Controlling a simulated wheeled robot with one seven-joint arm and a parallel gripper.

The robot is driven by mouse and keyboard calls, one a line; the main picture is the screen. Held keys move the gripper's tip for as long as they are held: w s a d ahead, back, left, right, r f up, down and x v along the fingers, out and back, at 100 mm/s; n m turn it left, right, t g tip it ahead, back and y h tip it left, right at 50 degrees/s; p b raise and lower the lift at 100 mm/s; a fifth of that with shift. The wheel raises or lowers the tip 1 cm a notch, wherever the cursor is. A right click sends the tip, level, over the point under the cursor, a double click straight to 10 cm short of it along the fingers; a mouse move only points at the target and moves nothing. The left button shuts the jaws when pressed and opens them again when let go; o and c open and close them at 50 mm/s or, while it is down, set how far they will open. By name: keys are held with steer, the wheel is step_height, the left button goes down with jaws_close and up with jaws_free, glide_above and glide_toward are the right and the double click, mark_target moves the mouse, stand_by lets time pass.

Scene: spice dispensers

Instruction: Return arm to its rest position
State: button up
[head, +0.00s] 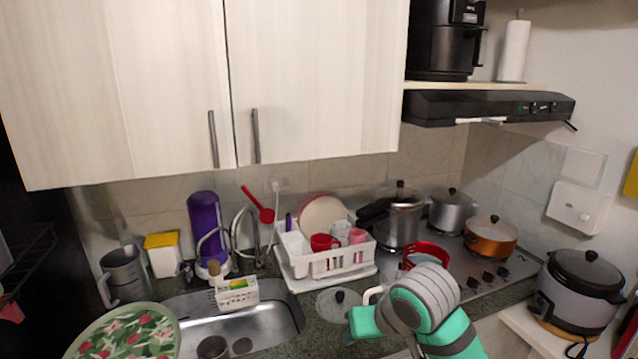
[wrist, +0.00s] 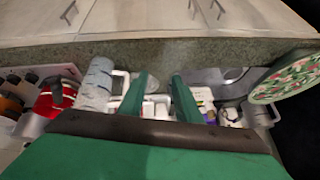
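My gripper (wrist: 160,88) shows in the wrist view as two green fingers set apart, with nothing held between them. Behind the gap are the grey counter and part of the white dish rack. In the head view my green and grey arm (head: 425,298) is folded at the bottom, right of centre, over the counter's front. My fingertips cannot be made out there.
A pale grey cylinder (wrist: 97,82) with a white handle stands beside the fingers, mostly hidden by my arm in the head view.

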steer(key=w+a+f+m+t+y, duration=0.1)
steer(key=a+f+m+t+y, duration=0.2)
steer(key=a, duration=0.6)
steer(key=w+a+f+m+t+y, duration=0.1)
steer(key=a+f+t+y, duration=0.1)
steer(key=a+f+t, duration=0.5)
steer(key=s+d+f+m+h, duration=0.15)
steer(key=s+f+h, duration=0.25)
steer(key=s+f, duration=0.5)
steer(key=s+d+f+m+h, duration=0.1)
steer(key=s+f+m+h, duration=0.35)
steer(key=s, duration=0.75)
steer(key=s+d+n, duration=0.2)
steer(key=s+n, duration=0.2)
steer(key=s, duration=0.6)
steer(key=s+d+n, duration=0.2)
steer(key=s+n, duration=0.2)
steer(key=s, duration=0.6)
steer(key=shift+d+r+y, duration=0.2)
steer(key=shift+d+y, duration=0.2)
steer(key=shift+y, duration=0.05)
